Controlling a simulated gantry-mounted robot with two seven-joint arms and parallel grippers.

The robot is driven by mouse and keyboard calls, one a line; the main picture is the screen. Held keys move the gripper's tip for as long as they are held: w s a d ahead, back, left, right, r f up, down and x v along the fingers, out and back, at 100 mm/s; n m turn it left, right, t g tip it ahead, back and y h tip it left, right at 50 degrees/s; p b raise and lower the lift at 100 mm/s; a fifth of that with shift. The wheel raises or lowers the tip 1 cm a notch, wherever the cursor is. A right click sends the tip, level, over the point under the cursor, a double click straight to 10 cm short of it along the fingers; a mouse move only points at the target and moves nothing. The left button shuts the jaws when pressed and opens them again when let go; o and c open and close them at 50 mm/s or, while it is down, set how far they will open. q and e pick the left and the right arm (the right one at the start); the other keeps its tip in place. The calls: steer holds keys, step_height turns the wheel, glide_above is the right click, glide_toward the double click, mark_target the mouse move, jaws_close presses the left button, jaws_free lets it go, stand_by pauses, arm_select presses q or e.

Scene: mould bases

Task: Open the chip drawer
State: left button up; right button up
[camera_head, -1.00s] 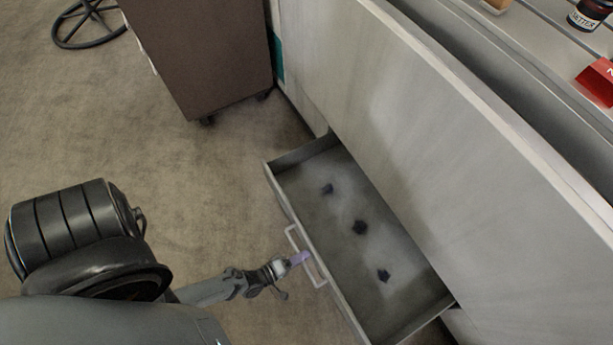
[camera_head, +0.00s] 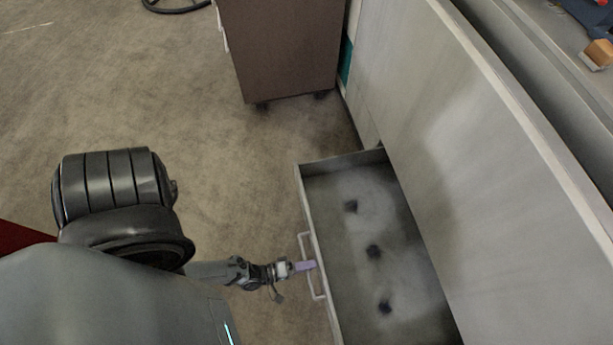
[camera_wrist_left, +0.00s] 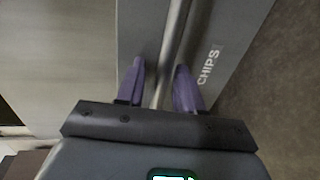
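The chip drawer (camera_head: 342,172) is pulled out from the long pale cabinet, with several small dark spots on its floor. Its pale bar handle (camera_head: 302,247) is on the front panel, facing left. My left gripper (camera_head: 307,266) is at the handle, with a purple fingertip over it. In the left wrist view, the bar (camera_wrist_left: 167,75) runs between the two purple fingers (camera_wrist_left: 160,78). The fingers stand apart, with a gap visible beside the bar. The word CHIPS shows on the drawer front (camera_wrist_left: 209,66). My right gripper is not in view.
A brown cabinet on casters (camera_head: 285,50) stands beyond the drawer. The pale cabinet (camera_head: 440,130) fills the right side, with a few items on top. The carpet (camera_head: 235,170) left of the drawer is clear apart from my arm.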

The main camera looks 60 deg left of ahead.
arm_select(q)
steer(key=p+v, duration=0.2)
steer(key=v, duration=0.9)
steer(key=shift+p, duration=0.3)
steer(key=shift+w, duration=0.1)
